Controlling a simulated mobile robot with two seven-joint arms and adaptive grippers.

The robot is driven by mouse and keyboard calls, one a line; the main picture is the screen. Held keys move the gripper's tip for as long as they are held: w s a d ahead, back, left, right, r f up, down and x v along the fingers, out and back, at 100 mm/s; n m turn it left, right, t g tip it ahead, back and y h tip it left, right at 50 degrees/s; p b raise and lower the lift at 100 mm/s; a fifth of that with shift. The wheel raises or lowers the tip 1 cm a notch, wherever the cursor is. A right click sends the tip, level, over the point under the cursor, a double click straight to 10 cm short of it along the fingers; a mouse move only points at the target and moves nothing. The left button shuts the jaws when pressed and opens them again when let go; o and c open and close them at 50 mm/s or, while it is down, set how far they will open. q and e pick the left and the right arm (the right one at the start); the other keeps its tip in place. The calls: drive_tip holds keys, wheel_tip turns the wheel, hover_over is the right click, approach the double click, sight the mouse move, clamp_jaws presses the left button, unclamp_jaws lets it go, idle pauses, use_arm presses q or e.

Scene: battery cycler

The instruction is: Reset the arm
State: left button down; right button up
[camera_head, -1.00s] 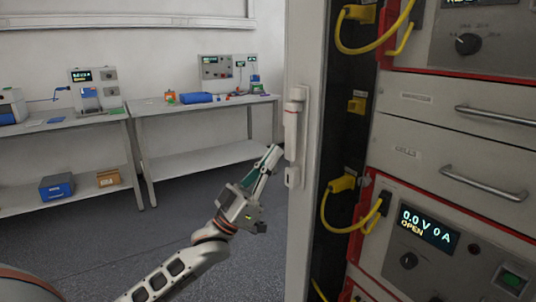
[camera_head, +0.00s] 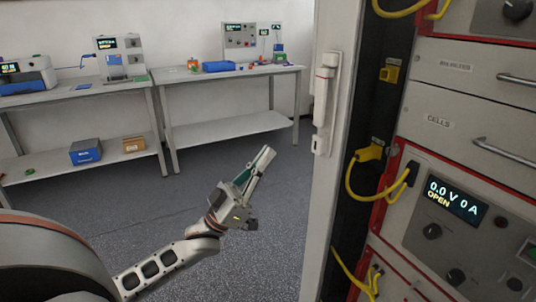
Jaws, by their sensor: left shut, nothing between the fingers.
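My left arm comes in from the lower left, and its gripper (camera_head: 262,165) points up and to the right. The gripper is shut and holds nothing. It is in the open space left of the cabinet door (camera_head: 329,150), apart from the white door handle (camera_head: 322,110). My right gripper is not in view.
The battery cycler cabinet (camera_head: 440,135) fills the right side, with yellow cables (camera_head: 351,183), drawer handles and a display reading 0.0 V 0 A OPEN. Two grey benches (camera_head: 235,76) with instruments stand at the back. A blue box (camera_head: 86,151) and a brown box (camera_head: 133,144) sit on the left bench's lower shelf. The floor between is clear.

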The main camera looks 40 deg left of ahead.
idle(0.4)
use_arm(q)
drive_tip(key=s+d+f+g+y+p, duration=0.2)
drive_tip(key=d+f, duration=0.2)
drive_tip(key=f, duration=0.3)
drive_tip(key=s+d+f+n+g+y+p, duration=0.1)
drive_tip(key=d+f+g+y+p, duration=0.15)
drive_tip(key=f, duration=0.55)
drive_tip(key=s+d+f+g+y+p, duration=0.2)
drive_tip(key=d+f+g, duration=0.15)
drive_tip(key=f, duration=0.35)
drive_tip(key=s+d+f+g+y+p, duration=0.1)
drive_tip(key=s+d+f+g+p, duration=0.1)
drive_tip(key=s+f, duration=0.6)
drive_tip(key=s+d+f+g+p, duration=0.1)
drive_tip(key=s+d+f+g, duration=0.3)
drive_tip(key=s+d+f, duration=0.3)
drive_tip(key=shift+s+f+m+g+y+p, duration=0.35)
drive_tip(key=shift+s+f, duration=0.25)
drive_tip(key=shift+s, duration=0.4)
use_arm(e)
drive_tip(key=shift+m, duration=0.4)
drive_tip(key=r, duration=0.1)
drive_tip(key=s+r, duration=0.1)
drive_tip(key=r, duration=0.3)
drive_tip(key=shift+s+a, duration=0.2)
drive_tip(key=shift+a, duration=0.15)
